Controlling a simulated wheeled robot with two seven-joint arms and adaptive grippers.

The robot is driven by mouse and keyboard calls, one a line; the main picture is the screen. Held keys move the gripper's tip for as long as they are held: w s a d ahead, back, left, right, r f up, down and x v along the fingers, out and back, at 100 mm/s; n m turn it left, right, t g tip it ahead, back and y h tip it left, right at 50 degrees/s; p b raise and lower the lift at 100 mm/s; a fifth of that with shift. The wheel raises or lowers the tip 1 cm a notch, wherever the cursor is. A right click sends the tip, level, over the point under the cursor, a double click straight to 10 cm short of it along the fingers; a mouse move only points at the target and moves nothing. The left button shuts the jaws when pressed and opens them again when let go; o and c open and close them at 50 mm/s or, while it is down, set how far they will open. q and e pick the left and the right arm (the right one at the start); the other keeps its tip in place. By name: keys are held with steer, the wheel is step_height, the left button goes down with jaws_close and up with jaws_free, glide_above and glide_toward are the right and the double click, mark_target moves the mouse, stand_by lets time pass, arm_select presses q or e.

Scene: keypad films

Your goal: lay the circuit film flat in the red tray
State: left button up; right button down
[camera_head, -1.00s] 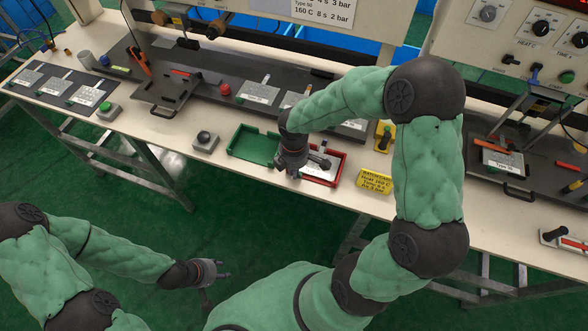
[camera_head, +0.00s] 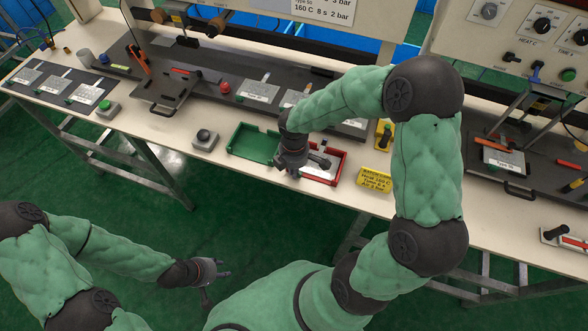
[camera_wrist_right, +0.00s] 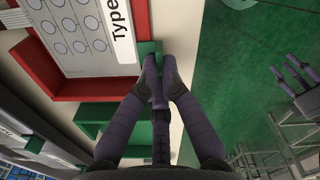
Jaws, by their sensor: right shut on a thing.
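The red tray (camera_head: 340,179) stands near the front edge of the bench. The circuit film (camera_wrist_right: 82,58), grey with round key marks and a white "Type" label, lies within the red tray's walls (camera_wrist_right: 72,88) in the right wrist view. I cannot tell whether it rests fully on the tray floor. My right gripper (camera_wrist_right: 158,78) is shut on the film's green tab at the tray's near left corner. In the head view the right gripper (camera_head: 297,172) and arm hide part of film and tray. My left gripper (camera_head: 219,285) is open and empty, low in front of the bench.
A green tray (camera_head: 247,150) stands directly left of the red one. A yellow sign (camera_head: 375,179) stands to its right. A black push button (camera_head: 205,138) is left of the green tray. More films (camera_head: 258,91) lie on the dark strip behind.

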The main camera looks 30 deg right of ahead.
steer(key=c, duration=1.4)
jaws_free()
steer(key=shift+o, duration=0.2)
step_height(320, 180, up, 12)
